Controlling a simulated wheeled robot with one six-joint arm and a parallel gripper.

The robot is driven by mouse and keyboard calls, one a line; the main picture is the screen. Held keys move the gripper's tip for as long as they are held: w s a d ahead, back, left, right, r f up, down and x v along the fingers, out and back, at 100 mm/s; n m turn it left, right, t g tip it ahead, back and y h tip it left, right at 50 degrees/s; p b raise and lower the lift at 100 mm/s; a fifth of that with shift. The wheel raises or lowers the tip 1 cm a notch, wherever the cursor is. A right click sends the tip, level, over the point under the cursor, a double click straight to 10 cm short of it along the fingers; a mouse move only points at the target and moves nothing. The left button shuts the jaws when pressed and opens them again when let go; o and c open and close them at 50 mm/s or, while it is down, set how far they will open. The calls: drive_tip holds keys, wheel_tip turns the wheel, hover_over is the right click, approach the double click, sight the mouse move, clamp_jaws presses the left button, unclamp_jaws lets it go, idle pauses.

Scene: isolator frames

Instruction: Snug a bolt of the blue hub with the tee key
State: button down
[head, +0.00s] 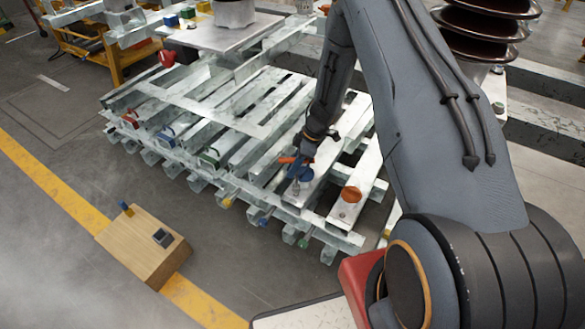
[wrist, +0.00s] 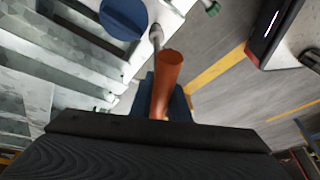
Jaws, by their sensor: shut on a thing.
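My gripper (head: 306,150) is low over the front right of the pale slatted frame. It is shut on the orange handle of the tee key (wrist: 167,80), which also shows as a small orange bar in the head view (head: 287,160). The key's metal shaft (wrist: 156,38) reaches past the handle to the edge of the blue hub (wrist: 124,18). The blue hub (head: 299,173) lies on a slat just under my gripper, partly hidden by it. I cannot tell whether the key's tip sits on a bolt; the bolts are not clear.
An orange hub (head: 350,195) is on a slat to the right. A wooden block (head: 143,246) with a blue-handled piece and a dark socket stands on the floor at left. Small coloured parts, such as a green one (head: 209,158), line the frame's front. Open floor lies left.

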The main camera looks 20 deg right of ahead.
drive_tip(key=shift+f+b, duration=0.5)
drive_tip(key=shift+f, duration=0.6)
idle(0.5)
idle(0.4)
